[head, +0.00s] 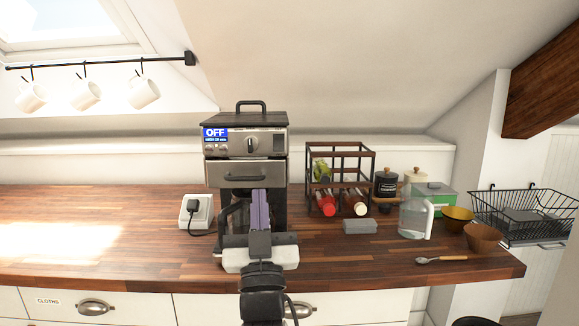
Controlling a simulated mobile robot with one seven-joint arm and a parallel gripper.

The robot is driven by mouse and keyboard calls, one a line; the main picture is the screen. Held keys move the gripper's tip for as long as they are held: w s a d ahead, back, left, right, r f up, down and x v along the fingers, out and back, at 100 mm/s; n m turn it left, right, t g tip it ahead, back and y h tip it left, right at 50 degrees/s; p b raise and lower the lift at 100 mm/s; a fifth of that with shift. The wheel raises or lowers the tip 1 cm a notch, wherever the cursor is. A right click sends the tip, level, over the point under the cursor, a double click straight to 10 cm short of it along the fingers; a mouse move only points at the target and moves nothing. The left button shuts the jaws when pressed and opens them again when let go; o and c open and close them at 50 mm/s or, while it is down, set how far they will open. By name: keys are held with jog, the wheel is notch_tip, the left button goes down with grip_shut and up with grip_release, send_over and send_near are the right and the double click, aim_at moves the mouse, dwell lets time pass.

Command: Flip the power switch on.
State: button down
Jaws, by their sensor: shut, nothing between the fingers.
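A coffee machine (245,172) stands upright on the wooden counter, with a dark top handle and a metal front. Its small blue display (214,134) reads OFF, with smaller text I cannot read. A round knob (251,144) sits to the right of the display. A white socket box (196,211) with a black plug in it stands on the counter left of the machine. I cannot make out which part is the power switch. My gripper (260,194) is shut and empty in front of the machine's lower half and hides part of it; I cannot tell whether it touches.
Right of the machine are a rack (340,165) with bottles, a grey block (360,227), a clear jug (416,218), bowls (482,238) and a spoon (440,260). Mugs (85,94) hang from a rail at upper left. The counter's left side is clear.

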jog(key=d, duration=0.1)
jog(key=d+h, duration=0.1)
jog(key=w+d+f+m, duration=0.1)
jog(key=shift+d+f+g+h, duration=0.1)
jog(key=shift+d+g+h, duration=0.1)
jog(key=shift+g+h, duration=0.15)
jog(key=p, duration=0.4)
send_near(279, 144)
notch_tip(279, 144, up, 4)
jog(key=w, duration=0.3)
jog(key=shift+w, duration=0.35)
jog(key=shift+w+f+p, duration=0.2)
jog(key=shift+w+p, duration=0.1)
jog(key=shift+w, duration=0.15)
